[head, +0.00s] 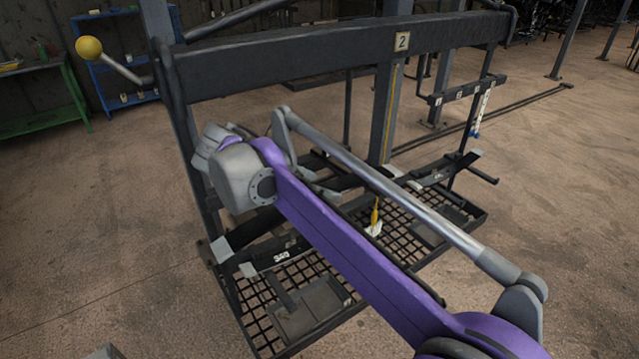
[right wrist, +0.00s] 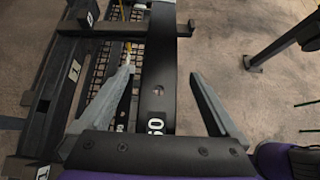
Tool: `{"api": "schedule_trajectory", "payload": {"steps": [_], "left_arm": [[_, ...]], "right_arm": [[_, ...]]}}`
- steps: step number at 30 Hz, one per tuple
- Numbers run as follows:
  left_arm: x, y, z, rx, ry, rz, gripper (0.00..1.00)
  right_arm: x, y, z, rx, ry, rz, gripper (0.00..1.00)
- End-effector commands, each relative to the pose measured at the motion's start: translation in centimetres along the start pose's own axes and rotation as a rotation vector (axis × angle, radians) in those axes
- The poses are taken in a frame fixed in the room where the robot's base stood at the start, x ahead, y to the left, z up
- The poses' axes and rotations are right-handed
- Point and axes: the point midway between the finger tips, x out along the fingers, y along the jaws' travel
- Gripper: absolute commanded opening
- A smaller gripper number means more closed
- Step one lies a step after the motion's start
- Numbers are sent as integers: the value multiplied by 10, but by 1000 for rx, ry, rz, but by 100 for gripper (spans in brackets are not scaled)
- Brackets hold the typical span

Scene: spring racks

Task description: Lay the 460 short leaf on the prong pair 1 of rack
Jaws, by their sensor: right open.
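In the right wrist view a flat black leaf (right wrist: 160,55) with a hole lies between the fingers of my right gripper (right wrist: 161,70). White print ending in "60" shows near the palm; the rest of the number is hidden. The gripper is open, with a finger on each side of the leaf and visible room at the right finger. Whether the left finger touches it I cannot tell. The rack (head: 340,55) has a dark beam with a "2" plate. My left gripper is not in view.
Mesh trays (head: 270,300) lie low in the rack, with a leaf marked "340" (head: 281,257) at the left. A yellow-handled tool (head: 375,216) hangs in the middle. A green bench (head: 45,95) stands far left. Open floor lies on the right.

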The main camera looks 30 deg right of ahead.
Motion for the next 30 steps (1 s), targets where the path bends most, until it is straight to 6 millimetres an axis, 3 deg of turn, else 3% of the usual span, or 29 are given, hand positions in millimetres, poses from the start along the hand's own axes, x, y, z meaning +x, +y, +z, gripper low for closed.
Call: {"api": "schedule_trajectory", "payload": {"steps": [9, 15, 20, 30], "left_arm": [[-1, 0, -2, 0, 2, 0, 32], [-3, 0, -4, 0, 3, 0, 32], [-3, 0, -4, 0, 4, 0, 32], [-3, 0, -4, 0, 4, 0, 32]], "right_arm": [[-62, 1, 0, -3, -1, 3, 97], [-92, 0, 1, -1, -2, 2, 97], [-101, 0, 1, -1, -3, 0, 97], [-102, 0, 1, 0, -3, 0, 97]]}}
